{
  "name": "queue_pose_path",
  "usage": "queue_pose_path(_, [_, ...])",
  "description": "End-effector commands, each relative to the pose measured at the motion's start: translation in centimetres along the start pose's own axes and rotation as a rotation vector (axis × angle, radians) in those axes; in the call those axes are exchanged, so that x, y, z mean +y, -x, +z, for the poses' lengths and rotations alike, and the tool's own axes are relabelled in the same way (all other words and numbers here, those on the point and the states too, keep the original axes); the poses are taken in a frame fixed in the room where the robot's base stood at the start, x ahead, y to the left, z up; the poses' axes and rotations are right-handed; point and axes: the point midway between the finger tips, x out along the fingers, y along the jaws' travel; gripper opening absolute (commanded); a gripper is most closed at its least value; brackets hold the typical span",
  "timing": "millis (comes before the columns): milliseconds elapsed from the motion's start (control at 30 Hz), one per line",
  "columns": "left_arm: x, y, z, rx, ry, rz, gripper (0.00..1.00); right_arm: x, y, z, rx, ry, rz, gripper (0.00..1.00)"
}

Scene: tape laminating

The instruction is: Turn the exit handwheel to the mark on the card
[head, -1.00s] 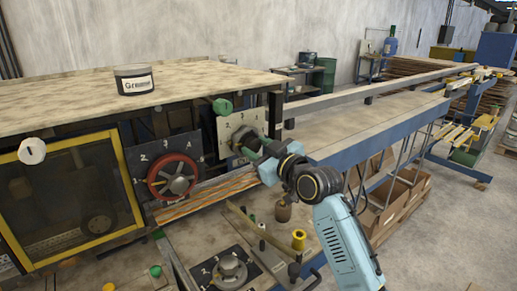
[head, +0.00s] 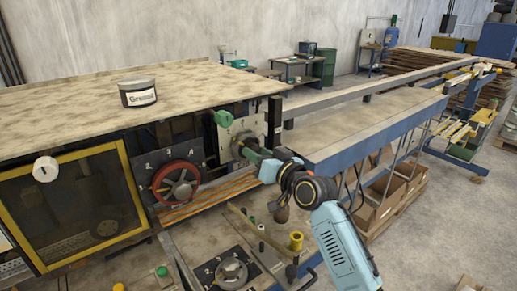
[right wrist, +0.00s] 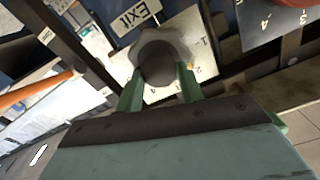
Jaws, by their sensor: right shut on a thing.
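The exit handwheel (right wrist: 160,48) is a grey, lobed knob with a dark hub on a pale numbered plate (right wrist: 200,42). A tag reading EXIT (right wrist: 136,22) is beside it in the right wrist view. My right gripper (right wrist: 159,85) has its two green fingers on either side of the hub, shut on it. In the head view my right gripper (head: 252,153) reaches in from the right and mostly hides the handwheel in front of the pale plate (head: 227,136). I cannot pick out a card with a readable mark. My left gripper is not in view.
A red handwheel (head: 176,183) on a dark numbered plate is left of the exit handwheel. A grey knob (head: 231,270) and a yellow knob (head: 296,241) stand on the lower bench. A grease tin (head: 137,91) is on the tabletop.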

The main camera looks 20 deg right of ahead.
Motion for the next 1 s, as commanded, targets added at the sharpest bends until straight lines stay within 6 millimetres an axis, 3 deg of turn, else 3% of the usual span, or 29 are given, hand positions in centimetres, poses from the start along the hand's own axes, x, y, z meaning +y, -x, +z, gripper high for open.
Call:
queue_pose_path(300, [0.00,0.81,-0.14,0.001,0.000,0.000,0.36,0.03,0.00,-0.02,0.000,-0.099,0.001,0.15])
queue_pose_path(767, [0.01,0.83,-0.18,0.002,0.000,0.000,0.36,0.04,0.00,0.01,0.001,-0.109,0.000,0.15])
queue_pose_path(800, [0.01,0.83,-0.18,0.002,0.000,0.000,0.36,0.04,0.00,0.01,0.001,-0.109,0.000,0.43])
queue_pose_path(933, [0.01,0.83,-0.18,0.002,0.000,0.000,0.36,0.04,0.00,0.01,0.001,-0.108,0.000,0.59])
queue_pose_path(1000, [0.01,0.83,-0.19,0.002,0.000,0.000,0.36,0.04,0.00,0.01,0.001,-0.108,0.000,0.59])
